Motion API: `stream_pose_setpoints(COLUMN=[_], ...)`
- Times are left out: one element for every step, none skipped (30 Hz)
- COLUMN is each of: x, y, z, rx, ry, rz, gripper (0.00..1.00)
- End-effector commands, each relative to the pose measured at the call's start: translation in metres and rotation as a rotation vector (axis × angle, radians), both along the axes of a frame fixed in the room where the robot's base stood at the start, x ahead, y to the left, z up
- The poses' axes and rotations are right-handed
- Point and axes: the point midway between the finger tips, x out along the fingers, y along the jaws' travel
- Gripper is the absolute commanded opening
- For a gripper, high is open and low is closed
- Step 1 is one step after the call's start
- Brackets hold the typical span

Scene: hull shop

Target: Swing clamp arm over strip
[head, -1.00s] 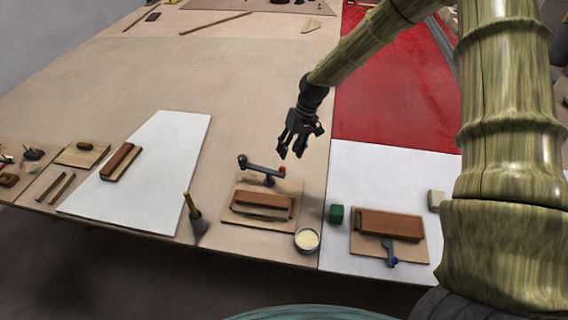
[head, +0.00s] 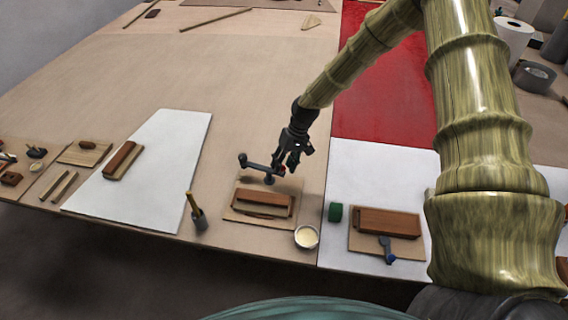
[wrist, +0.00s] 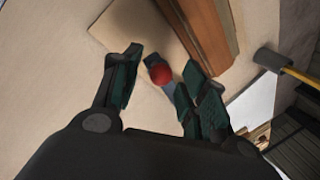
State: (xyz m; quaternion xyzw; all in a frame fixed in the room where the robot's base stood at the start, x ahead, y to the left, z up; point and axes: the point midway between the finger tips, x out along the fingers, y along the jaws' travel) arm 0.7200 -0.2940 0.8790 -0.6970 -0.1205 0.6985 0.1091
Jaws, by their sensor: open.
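The clamp arm (head: 258,166) is a dark bar behind the near-middle wooden block, with a red knob at its right end. The red knob (wrist: 160,74) shows between the open fingers of my gripper (wrist: 152,88) in the wrist view. My gripper (head: 287,166) is open at the knob end in the head view; contact cannot be told. The strip (head: 262,209) appears as a pale piece along the front of the reddish-brown block (head: 266,197) on its base board (head: 233,213). The bar lies behind the block, not across it.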

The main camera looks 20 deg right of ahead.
Motion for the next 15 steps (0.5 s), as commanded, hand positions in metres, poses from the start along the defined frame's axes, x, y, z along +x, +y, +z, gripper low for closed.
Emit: stream_pose_setpoints(x=[0.0001, 0.0001, 0.0001, 0.0001, 0.0001, 0.0001, 0.0001, 0.0001, 0.0001, 0.0001, 0.0001, 0.0001, 0.0001, 0.0001, 0.0001], y=[0.0000, 0.0001, 0.0001, 0.0001, 0.0000, 0.0000, 0.0000, 0.0000, 0.0000, 0.0000, 0.0000, 0.0000, -0.0001, -0.0001, -0.0001], z=[0.0000, 0.0000, 0.0001, 0.0001, 0.0002, 0.0002, 0.0002, 0.0002, 0.0002, 0.0003, 0.0003, 0.0003, 0.0003, 0.0003, 0.0003], rx=[0.000, 0.000, 0.000, 0.000, 0.000, 0.000, 0.000, 0.000, 0.000, 0.000, 0.000, 0.000, 0.000, 0.000, 0.000], ry=[0.000, 0.000, 0.000, 0.000, 0.000, 0.000, 0.000, 0.000, 0.000, 0.000, 0.000, 0.000, 0.000, 0.000, 0.000], rz=[0.000, 0.000, 0.000, 0.000, 0.000, 0.000, 0.000, 0.000, 0.000, 0.000, 0.000, 0.000, 0.000, 0.000, 0.000], gripper=[0.43, 0.43, 0.43, 0.41, 0.36, 0.29, 0.23, 0.18, 0.10, 0.05, 0.00, 0.00, 0.00, 0.00, 0.00])
